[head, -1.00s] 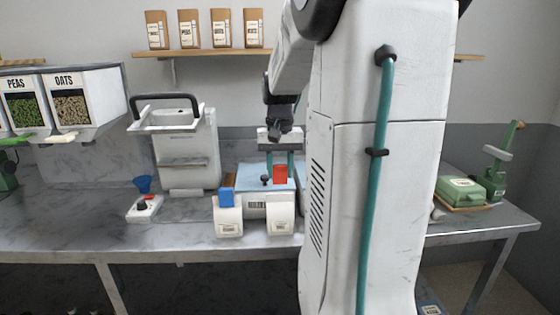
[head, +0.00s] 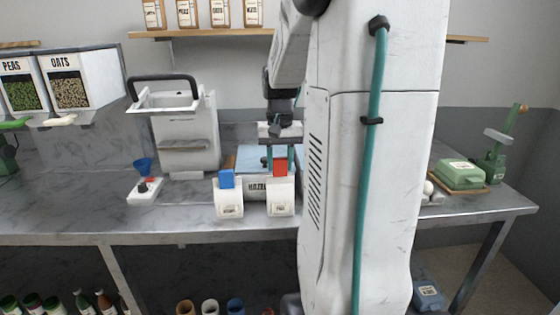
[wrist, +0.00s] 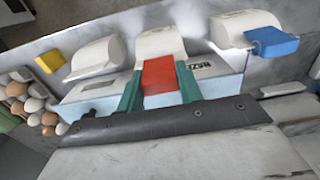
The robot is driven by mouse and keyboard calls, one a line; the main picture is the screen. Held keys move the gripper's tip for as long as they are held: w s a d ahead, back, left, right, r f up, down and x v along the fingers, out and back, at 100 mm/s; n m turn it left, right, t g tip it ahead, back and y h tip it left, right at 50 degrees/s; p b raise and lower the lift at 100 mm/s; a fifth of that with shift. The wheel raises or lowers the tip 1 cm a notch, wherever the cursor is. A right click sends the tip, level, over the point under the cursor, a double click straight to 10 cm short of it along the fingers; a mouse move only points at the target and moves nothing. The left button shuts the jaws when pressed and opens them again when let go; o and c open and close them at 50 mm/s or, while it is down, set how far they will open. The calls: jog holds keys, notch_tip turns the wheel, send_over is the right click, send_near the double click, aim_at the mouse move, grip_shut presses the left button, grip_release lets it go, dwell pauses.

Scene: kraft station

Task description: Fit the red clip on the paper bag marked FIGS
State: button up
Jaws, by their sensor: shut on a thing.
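The red clip (head: 281,167) is a small red block held between the green fingers of my gripper (head: 279,155). It also shows in the wrist view (wrist: 161,77), with one finger of my gripper (wrist: 160,69) on each side.
A yellow clip (wrist: 50,61) shows in the wrist view. A pale blue-topped item labelled HAZEL lies behind the holders. Eggs (wrist: 28,100) are nearby.

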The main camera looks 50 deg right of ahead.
jog(key=shift+a+f, duration=0.1)
jog(key=shift+f, duration=0.35)
dwell(0.5)
jog(key=shift+f, duration=0.3)
jog(key=o, duration=1.9)
jog(key=shift+r, duration=0.4)
jog(key=shift+r, duration=1.05)
jog(key=shift+r, duration=0.1)
